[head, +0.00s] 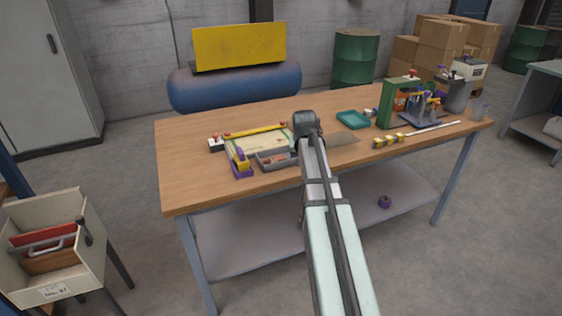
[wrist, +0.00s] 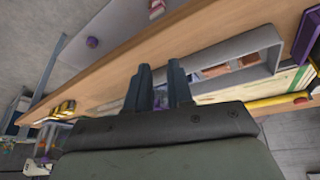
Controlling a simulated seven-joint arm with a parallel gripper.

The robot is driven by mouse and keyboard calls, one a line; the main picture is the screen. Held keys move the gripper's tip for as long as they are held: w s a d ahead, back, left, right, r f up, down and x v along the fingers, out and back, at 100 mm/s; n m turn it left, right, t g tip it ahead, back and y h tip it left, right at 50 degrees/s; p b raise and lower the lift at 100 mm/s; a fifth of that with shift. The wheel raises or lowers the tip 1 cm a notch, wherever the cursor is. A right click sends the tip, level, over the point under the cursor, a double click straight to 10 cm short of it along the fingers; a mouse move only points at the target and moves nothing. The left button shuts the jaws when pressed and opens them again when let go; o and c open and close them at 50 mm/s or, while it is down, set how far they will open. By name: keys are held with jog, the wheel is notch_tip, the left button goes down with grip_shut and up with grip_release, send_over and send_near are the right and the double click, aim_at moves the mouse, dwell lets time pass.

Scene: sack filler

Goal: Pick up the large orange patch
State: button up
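A grey tray (head: 262,164) sits near the front edge of the table, left of my arm. It holds small orange-brown pieces (head: 284,158). In the wrist view, the tray (wrist: 235,44) lies just beyond and right of my fingers, with a brownish-orange piece (wrist: 214,71) and another piece (wrist: 248,60) inside. I cannot tell which is the large orange patch. My gripper (wrist: 161,76) has its two fingers apart with a visible gap and nothing held between them. In the head view, my arm hides the fingers.
A pale board with a yellow bar (head: 258,131) lies behind the tray. A purple-and-yellow tool (head: 239,162) stands to its left. A teal tray (head: 352,119), yellow blocks (head: 388,140) and a green holder (head: 397,102) are on the right. The table's (head: 190,185) left front is clear.

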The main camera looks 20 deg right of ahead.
aim_at(283, 155)
jog(key=w+a+r+m+g+y, duration=0.35)
jog(key=w+r+m, duration=0.6)
jog(key=m, duration=0.35)
jog(key=shift+g+h, duration=0.25)
jog(key=shift+h, duration=0.2)
notch_tip(283, 155, down, 8)
jog(key=shift+s+r, duration=0.1)
jog(key=shift+r, duration=0.05)
jog(key=shift+w+a+f, duration=0.1)
jog(key=shift+a+f, duration=0.05)
jog(key=shift+f, duration=1.35)
jog(key=shift+w+a+f, duration=0.1)
jog(key=shift+f, duration=1.35)
grip_shut()
